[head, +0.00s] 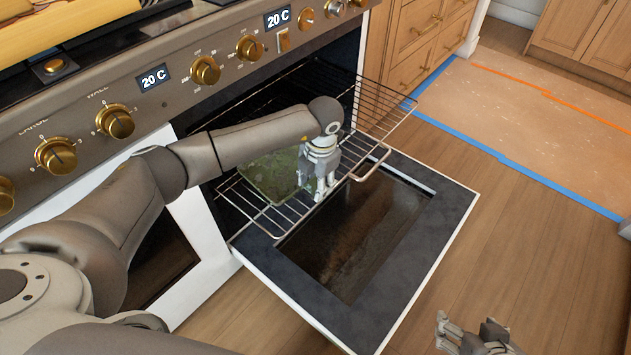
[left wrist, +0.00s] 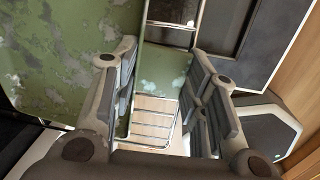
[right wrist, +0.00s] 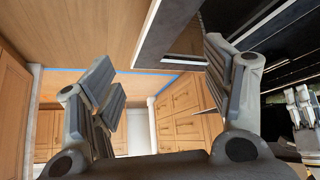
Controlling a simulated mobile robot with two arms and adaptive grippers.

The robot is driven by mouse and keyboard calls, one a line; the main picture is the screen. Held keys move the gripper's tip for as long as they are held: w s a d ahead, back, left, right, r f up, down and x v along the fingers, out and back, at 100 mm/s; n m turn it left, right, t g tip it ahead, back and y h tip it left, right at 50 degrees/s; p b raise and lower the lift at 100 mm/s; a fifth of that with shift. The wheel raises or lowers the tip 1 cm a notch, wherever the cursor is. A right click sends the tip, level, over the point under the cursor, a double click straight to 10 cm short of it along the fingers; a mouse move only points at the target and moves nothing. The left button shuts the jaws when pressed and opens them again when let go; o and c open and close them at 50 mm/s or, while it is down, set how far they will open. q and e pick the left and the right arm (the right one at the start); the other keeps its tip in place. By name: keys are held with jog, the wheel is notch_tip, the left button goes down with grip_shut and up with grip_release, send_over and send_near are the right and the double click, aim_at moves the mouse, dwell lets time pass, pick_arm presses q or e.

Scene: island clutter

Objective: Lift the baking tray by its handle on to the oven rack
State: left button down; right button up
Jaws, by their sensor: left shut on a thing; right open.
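The baking tray (head: 270,178) is a worn, mottled green sheet, on or just above the wire oven rack (head: 398,113). My arm hides part of it, so I cannot tell whether it rests fully on the wires. My left gripper (head: 320,192) is shut on the tray's near right end. In the left wrist view a green part of the tray (left wrist: 165,75) lies between the fingers (left wrist: 163,95), and the larger green surface spreads to the left. My right gripper (head: 470,338) is open and empty, low at the front right, away from the tray.
The oven door (head: 405,270) hangs open below the rack, with a dark glass panel. The rack sticks out of the oven, with a metal loop (head: 372,165) at its front. Knobs (head: 205,70) line the panel above. Wooden drawers (head: 415,35) stand right; the floor (head: 540,260) there is clear.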

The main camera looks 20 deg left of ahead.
pick_arm(q)
jog(key=shift+f, duration=0.25)
pick_arm(e)
jog(key=shift+w+a+r+t, duration=0.15)
jog(key=shift+w+r, duration=0.1)
jog(key=shift+w, duration=0.15)
jog(key=shift+w+a+r+t, duration=0.15)
jog(key=shift+w+r, duration=0.05)
jog(key=shift+w, duration=0.2)
dwell(0.5)
pick_arm(q)
jog(key=c, duration=0.8)
grip_release()
jog(key=r, duration=0.8)
jog(key=d+r, duration=0.1)
jog(key=r, duration=0.3)
jog(key=shift+s+d, duration=0.1)
jog(key=shift+s, duration=0.2)
